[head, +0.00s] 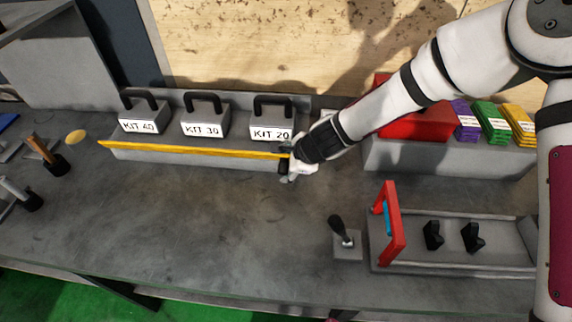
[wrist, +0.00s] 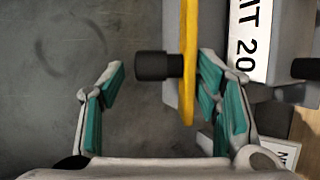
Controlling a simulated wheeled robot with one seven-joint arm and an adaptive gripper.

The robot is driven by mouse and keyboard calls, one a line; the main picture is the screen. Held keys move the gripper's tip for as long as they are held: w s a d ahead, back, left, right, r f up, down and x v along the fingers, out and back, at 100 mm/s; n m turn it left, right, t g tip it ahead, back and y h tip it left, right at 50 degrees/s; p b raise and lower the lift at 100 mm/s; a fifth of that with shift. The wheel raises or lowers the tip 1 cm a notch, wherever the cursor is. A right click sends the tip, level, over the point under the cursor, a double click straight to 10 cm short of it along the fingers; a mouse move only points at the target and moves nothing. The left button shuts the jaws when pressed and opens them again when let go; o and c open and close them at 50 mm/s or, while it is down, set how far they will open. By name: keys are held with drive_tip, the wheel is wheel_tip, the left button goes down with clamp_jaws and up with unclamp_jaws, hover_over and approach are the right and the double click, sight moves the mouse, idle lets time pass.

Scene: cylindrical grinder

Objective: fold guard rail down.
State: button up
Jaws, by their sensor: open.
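The yellow guard rail (head: 200,149) runs across the front of the weight kits in the head view, raised above the bench top. Its right end is at my gripper (head: 289,167). In the wrist view the rail (wrist: 188,60) stands vertically, with a black knob (wrist: 158,66) sticking out on its left side. My gripper (wrist: 160,85) is open. The knob and rail end lie between its fingers, with the rail close to the right finger. I cannot tell whether that finger touches it. In the head view the arm partly hides the rail's end.
Behind the rail stand the blocks KIT 40 (head: 140,127), KIT 30 (head: 202,128) and KIT 20 (head: 270,132), with black handles. A black lever (head: 340,230) and a red-framed fixture (head: 391,225) stand at right. The bench before the rail (head: 190,220) is clear.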

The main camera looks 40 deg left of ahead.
drive_tip(key=shift+x, duration=0.75)
drive_tip(key=shift+c, duration=0.4)
drive_tip(key=shift+s, duration=0.1)
drive_tip(key=c, duration=0.9)
drive_tip(key=shift+f, duration=0.1)
